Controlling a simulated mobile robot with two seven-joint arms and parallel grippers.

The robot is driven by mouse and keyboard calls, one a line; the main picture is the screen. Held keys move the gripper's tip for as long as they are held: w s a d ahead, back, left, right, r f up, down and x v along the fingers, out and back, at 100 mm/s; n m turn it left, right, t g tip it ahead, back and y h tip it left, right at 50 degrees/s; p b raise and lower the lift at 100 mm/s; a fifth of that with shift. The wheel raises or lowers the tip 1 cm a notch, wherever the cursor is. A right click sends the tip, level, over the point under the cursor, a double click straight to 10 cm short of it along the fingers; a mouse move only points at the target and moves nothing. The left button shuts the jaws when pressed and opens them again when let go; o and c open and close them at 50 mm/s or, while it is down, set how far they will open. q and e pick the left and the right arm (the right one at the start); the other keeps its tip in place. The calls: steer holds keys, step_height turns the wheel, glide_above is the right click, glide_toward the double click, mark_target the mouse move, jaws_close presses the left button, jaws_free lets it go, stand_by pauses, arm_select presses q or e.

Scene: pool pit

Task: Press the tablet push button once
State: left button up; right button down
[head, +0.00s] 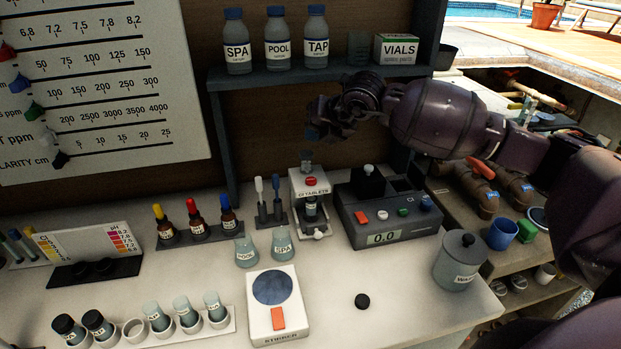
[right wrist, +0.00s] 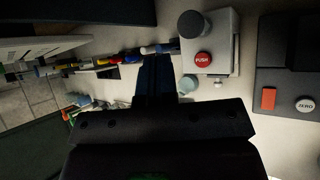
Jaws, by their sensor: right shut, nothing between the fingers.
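The tablet dispenser (head: 296,185) is a small white stand labelled TABLETS, at the middle of the counter. A small labelled vial (head: 311,208) stands inside the dispenser. My left gripper is not in view.
A dark meter (head: 400,237) reading 0.0 stands right of the dispenser, two stirring tools (head: 269,205) left. Flasks labelled POOL (head: 246,252) and SPA (head: 282,246), a stirrer (head: 277,318) and a waste jar (head: 459,262) stand in front. Sample bottles (head: 277,40) line the shelf.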

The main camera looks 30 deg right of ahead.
steer(key=shift+w, duration=0.15)
steer(key=shift+f, duration=0.1)
steer(key=b, duration=0.3)
glide_above(313, 179)
step_height(313, 179, down, 8)
steer(key=shift+r, duration=0.2)
steer(key=shift+f+b, duration=0.4)
steer(key=shift+f, duration=0.2)
stand_by(1.1)
stand_by(0.6)
